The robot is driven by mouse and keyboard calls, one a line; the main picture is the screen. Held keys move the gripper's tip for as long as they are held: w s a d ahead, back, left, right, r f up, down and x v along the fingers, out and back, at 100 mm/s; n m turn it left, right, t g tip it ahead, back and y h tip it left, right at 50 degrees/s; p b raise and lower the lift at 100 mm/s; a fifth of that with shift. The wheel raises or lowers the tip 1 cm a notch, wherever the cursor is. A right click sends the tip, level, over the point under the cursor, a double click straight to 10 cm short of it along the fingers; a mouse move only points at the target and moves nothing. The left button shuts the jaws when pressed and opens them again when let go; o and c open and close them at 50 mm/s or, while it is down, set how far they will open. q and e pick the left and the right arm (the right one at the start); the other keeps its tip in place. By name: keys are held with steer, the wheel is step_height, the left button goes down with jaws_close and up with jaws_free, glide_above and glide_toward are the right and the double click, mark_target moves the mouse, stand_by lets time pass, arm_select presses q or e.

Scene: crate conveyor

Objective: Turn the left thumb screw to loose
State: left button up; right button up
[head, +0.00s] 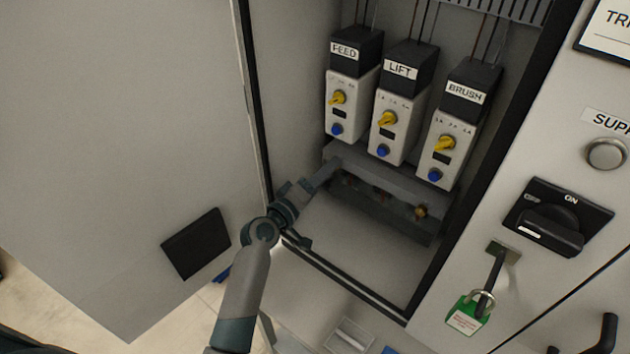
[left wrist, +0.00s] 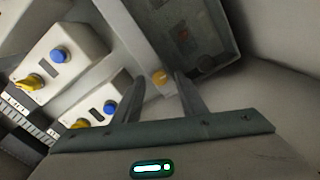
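My left gripper (head: 330,168) reaches into the open cabinet, at the left end of the grey cover bar (head: 385,178) below the modules. In the left wrist view its two fingers (left wrist: 159,86) stand apart, with a small brass-yellow thumb screw (left wrist: 159,76) showing between their tips. I cannot tell whether either finger touches it. In the head view the gripper hides this left screw. The right thumb screw (head: 420,211) shows at the bar's right end. Whether the left screw is tight or loose does not show. My right gripper is not in view.
Modules FEED (head: 352,90), LIFT (head: 400,105) and BRUSH (head: 458,125) with yellow knobs and blue buttons hang just above the bar. The cabinet door (head: 130,130) stands open at left. A rotary switch (head: 555,220) and green padlock (head: 468,314) are at right.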

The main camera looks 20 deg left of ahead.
arm_select(q)
steer(key=b+v, duration=0.4)
steer(key=v, duration=1.3)
steer(key=shift+s+b, duration=0.2)
steer(key=shift+b, duration=0.1)
steer(key=shift+f, duration=0.1)
